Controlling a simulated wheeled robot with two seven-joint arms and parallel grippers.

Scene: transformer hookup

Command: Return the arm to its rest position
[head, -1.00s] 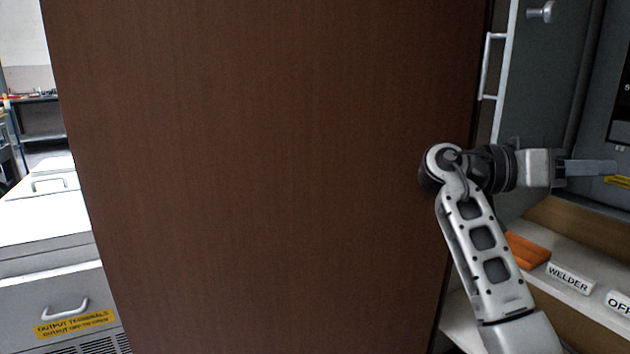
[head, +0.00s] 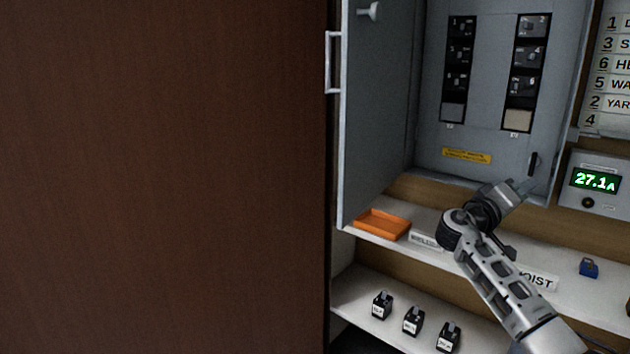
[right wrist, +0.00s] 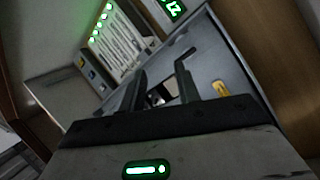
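My right arm comes in from the lower right of the head view. Its gripper (head: 522,187) is in front of the lower edge of the grey breaker panel (head: 480,120), above the upper shelf. In the right wrist view the two dark fingers (right wrist: 163,85) stand apart with nothing between them, and the panel shows behind them. I cannot tell from the pictures how far the gripper is from the panel. My left gripper is not in view.
The panel's door (head: 376,110) stands open at left, beside a large brown wood surface (head: 160,180). The upper shelf holds an orange tray (head: 382,224), label plates and a blue padlock (head: 589,267). Black blocks (head: 413,320) stand on the lower shelf. A meter (head: 596,182) reads 27.1A.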

